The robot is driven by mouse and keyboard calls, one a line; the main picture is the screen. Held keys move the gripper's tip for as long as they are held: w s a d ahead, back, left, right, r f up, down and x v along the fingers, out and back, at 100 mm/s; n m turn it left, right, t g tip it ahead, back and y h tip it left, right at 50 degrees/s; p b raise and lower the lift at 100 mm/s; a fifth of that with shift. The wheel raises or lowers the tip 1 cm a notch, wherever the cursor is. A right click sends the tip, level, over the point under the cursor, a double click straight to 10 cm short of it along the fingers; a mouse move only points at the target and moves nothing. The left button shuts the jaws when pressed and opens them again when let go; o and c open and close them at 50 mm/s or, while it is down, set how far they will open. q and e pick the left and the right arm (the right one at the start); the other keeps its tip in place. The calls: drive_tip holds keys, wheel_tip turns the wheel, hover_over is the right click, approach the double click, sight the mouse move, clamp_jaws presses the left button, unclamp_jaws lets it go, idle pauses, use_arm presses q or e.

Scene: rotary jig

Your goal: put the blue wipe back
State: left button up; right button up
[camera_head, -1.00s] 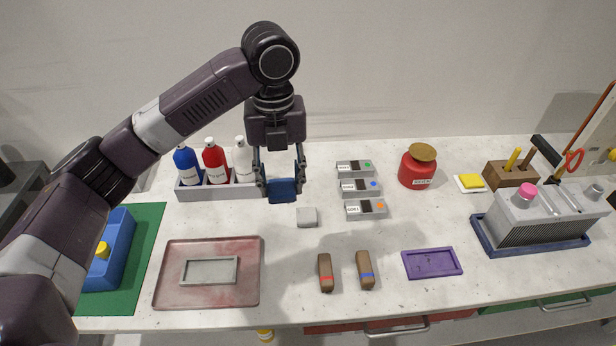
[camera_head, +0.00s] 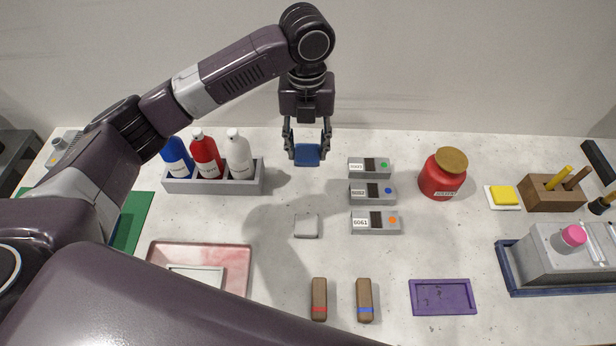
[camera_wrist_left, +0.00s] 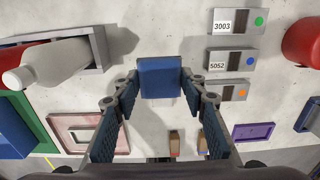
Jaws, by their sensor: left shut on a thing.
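The blue wipe (camera_head: 307,155) is a small blue block-like pad. My left gripper (camera_head: 307,150) is shut on it and holds it above the far part of the table, between the bottle rack and the labelled boxes. In the left wrist view the wipe (camera_wrist_left: 160,77) sits between the two fingertips. Three grey boxes stand to its right: one with a green dot (camera_head: 370,167), one with a blue dot (camera_head: 372,191) and one with an orange dot (camera_head: 375,222). My right gripper is not in view.
A grey rack (camera_head: 214,186) holds blue, red and white bottles. A small light grey block (camera_head: 306,225) lies nearer. A red jar (camera_head: 442,175), a yellow pad (camera_head: 503,195), a purple tray (camera_head: 442,297) and two brown blocks (camera_head: 319,298) are around. Bare table lies below the gripper.

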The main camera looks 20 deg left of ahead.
use_arm(q)
hover_over(307, 189)
wheel_tip(307, 189, down, 5)
wheel_tip(307, 189, down, 3)
drive_tip(key=shift+f+p, duration=0.1)
drive_tip(key=shift+p, duration=0.45)
drive_tip(key=shift+f, duration=0.4)
wheel_tip(307, 189, down, 3)
drive_tip(key=shift+f+p, duration=0.2)
drive_tip(key=shift+p, duration=0.15)
drive_tip(key=shift+f, duration=0.15)
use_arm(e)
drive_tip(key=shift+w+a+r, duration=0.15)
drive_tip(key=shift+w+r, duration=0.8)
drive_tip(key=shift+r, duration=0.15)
